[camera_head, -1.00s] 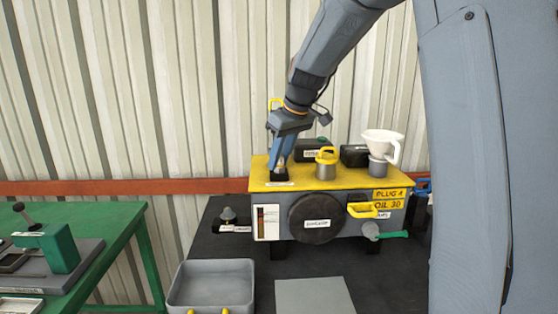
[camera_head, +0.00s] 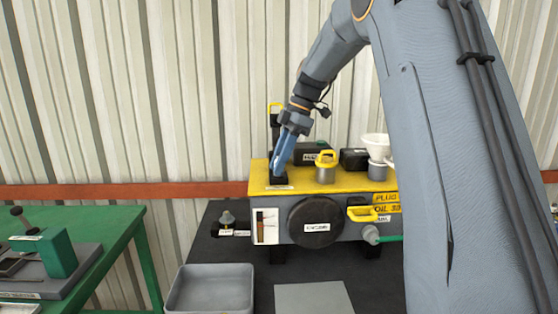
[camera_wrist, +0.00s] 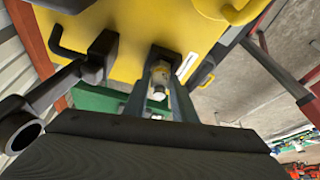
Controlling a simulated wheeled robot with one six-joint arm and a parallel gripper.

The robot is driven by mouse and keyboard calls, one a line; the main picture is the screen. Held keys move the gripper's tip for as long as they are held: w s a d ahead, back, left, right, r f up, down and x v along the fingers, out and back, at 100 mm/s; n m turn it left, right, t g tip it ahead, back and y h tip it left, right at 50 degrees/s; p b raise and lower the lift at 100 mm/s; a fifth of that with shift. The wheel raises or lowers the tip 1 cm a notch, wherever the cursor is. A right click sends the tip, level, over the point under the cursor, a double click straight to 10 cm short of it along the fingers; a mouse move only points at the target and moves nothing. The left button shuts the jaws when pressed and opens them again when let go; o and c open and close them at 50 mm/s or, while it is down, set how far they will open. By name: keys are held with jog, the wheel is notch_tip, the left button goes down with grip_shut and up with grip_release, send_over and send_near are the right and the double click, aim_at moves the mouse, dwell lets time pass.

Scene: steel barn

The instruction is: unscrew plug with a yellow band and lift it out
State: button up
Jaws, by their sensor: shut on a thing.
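The machine (camera_head: 355,183) has a flat yellow top and a grey front. My gripper (camera_head: 279,172) points down at a black block (camera_head: 276,182) on the left of that top. It is shut on a small plug, which shows in the wrist view as a pale, metallic piece (camera_wrist: 159,80) with a yellowish tint between the fingers (camera_wrist: 160,98). The fingers hide the plug in the head view. I cannot tell a clear yellow band, or whether the plug is still seated.
A grey canister with a yellow handle (camera_head: 326,170) and a white funnel (camera_head: 375,143) stand right of my gripper. Black boxes stand behind. A grey tray (camera_head: 210,289) and a flat grey plate (camera_head: 313,297) lie in front. A green table (camera_head: 110,235) is at left.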

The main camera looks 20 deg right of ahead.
jog(key=shift+n+g, duration=0.4)
jog(key=shift+n, duration=0.6)
jog(key=o, duration=1.2)
jog(key=shift+c, duration=0.2)
